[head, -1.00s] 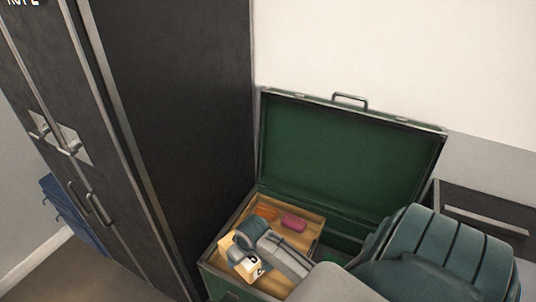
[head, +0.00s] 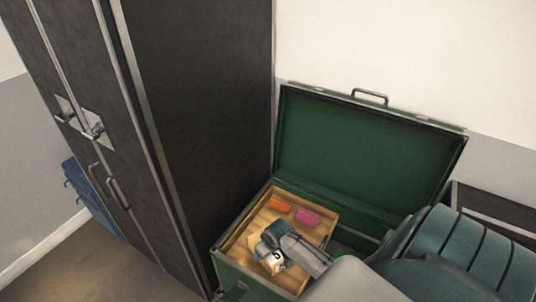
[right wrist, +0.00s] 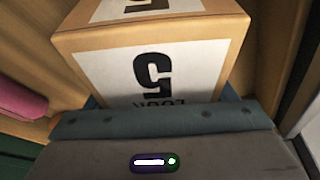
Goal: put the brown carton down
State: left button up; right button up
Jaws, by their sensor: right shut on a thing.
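The brown carton (right wrist: 235,45) has white labels with a black 5 and fills the upper middle of the right wrist view. In the head view the carton (head: 271,263) is small and partly covered by my right gripper (head: 270,244), which is shut on it. Carton and gripper are over or inside the wooden tray (head: 249,226) at the left of the open green trunk (head: 360,150). I cannot tell whether the carton touches the tray's floor. My left gripper is not in view.
An orange item (head: 281,204) and a pink item (head: 307,217) lie in the tray's far part; the pink one also shows in the right wrist view (right wrist: 22,101). A tall black wardrobe (head: 200,130) stands close on the trunk's left. The trunk lid is up against the wall.

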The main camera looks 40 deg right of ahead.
jog(key=shift+f, duration=0.15)
jog(key=o, duration=1.2)
jog(key=shift+c, duration=0.2)
jog(key=v, duration=1.2)
